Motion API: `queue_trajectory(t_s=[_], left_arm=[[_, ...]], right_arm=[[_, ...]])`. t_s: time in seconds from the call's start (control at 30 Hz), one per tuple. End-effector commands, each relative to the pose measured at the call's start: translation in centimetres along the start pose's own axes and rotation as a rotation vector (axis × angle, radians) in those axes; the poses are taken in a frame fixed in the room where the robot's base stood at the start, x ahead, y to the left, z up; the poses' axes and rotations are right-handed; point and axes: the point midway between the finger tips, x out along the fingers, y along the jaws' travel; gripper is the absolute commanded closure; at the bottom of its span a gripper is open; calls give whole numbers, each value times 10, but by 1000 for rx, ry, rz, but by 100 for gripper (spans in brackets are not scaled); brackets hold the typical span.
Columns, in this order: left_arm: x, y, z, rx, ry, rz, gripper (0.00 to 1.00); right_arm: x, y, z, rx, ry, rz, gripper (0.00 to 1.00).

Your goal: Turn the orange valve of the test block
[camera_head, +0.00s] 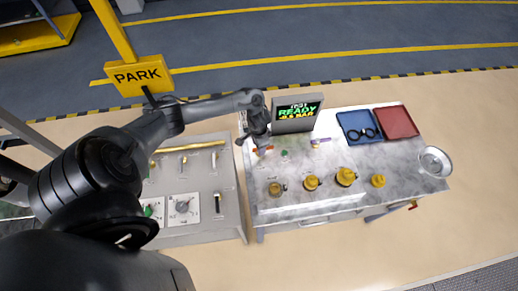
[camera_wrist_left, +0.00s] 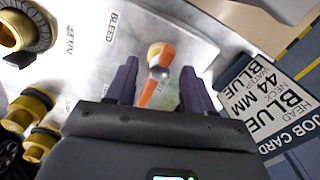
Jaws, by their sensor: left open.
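The orange valve (camera_head: 263,150) is at the back left of the metal bench top, just in front of my left gripper (camera_head: 258,138). In the left wrist view its orange lever (camera_wrist_left: 158,88) with a pale round hub lies between the two dark fingers of my left gripper (camera_wrist_left: 157,82). The fingers are apart, one on each side of the lever, and I see no clear contact. A "BLEED" label (camera_wrist_left: 100,30) is printed on the plate beside the valve. My right gripper is out of view.
A screen reading "READY" (camera_head: 297,112) stands close to my left gripper. Several brass fittings (camera_head: 346,177) line the bench front. Blue (camera_head: 352,120) and red (camera_head: 398,122) trays lie at right. A job card (camera_wrist_left: 280,85) is near the fingers. A control panel (camera_head: 190,192) stands left.

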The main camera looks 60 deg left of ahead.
Motion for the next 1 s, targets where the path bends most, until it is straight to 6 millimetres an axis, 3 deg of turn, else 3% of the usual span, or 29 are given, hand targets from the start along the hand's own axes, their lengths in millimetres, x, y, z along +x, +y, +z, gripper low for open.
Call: queue_trajectory(t_s=[0.23,0.6,0.93,1.0], left_arm=[[23,0,0,-1,0,0,48],[26,0,0,1,1,0,48],[26,0,0,0,1,0,97],[26,0,0,0,1,0,100]], right_arm=[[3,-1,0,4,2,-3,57],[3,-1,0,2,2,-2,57],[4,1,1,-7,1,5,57],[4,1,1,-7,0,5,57]])
